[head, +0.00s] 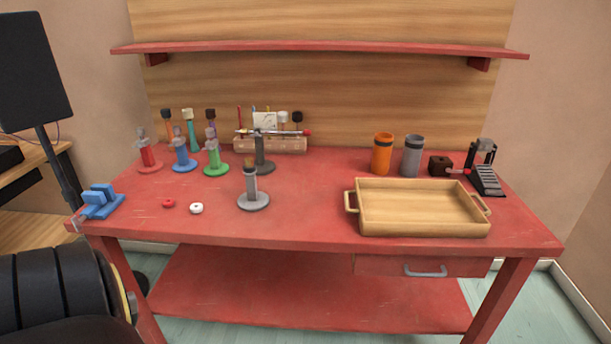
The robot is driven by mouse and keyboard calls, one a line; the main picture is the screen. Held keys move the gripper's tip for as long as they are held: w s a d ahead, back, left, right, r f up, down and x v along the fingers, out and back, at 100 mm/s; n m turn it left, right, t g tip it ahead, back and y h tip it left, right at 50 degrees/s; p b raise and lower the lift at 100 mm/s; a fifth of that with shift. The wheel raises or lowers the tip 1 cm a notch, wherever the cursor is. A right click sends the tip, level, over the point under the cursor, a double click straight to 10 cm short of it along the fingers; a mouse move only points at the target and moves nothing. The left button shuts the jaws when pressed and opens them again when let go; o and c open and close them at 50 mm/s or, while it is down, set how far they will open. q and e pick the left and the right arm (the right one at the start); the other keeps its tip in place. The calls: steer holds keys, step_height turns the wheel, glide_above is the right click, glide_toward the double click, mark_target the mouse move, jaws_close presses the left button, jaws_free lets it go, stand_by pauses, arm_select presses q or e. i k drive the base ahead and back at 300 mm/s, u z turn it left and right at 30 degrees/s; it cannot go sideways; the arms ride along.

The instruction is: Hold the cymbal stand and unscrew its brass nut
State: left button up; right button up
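A grey stand (252,187) with a round base stands upright on the red table, left of the middle. A small brownish, brass-like piece (249,164) sits at the top of its post; its thread is too small to make out. I take this to be the cymbal stand and its nut. No gripper touches it.
A dark stand (264,155) with a crosswise rod is just behind. Red, blue and green stands (215,160) are at the left, and a wooden tray (420,225) at the right. Red and white rings (196,208) lie left of the grey stand. The front middle is clear.

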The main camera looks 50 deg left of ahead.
mark_target(253, 200)
steer(key=u, duration=0.3)
steer(key=i, duration=1)
steer(key=u, duration=0.75)
